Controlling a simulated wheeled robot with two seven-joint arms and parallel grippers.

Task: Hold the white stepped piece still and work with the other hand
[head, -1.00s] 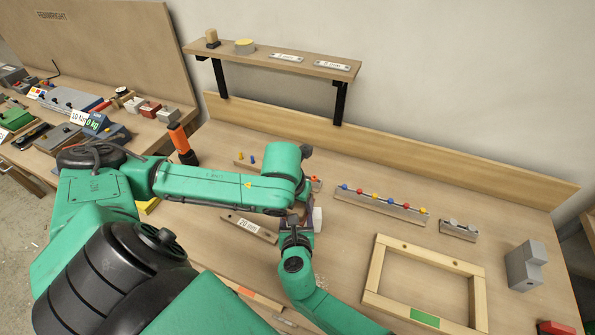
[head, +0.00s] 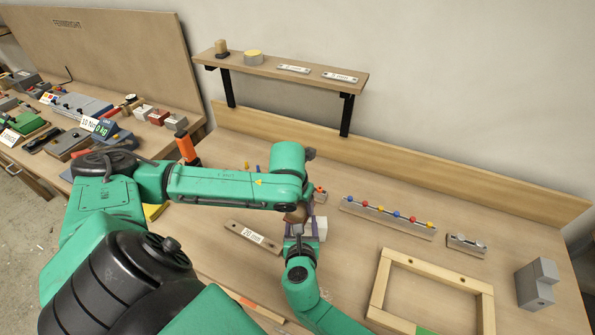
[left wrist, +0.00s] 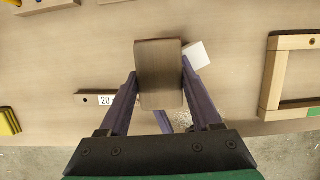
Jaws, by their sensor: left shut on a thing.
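The white piece (head: 321,228) stands on the bench beside the grippers, mostly hidden by them in the head view. A white corner of it (left wrist: 198,55) shows just right of the right finger in the left wrist view. My left gripper (left wrist: 160,78) has its purple fingers shut on a brown block (left wrist: 160,55). In the head view the left gripper (head: 297,213) is largely covered by my own wrist. My right arm comes in from below, and its gripper (head: 301,232) is close to the white piece; its fingers are not clear.
A bar marked 20 mm (head: 253,237) lies left of the grippers. A wooden frame (head: 375,291), a rail with coloured knobs (head: 388,217) and a grey stepped block (head: 537,284) are to the right. A shelf (head: 288,71) stands at the back.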

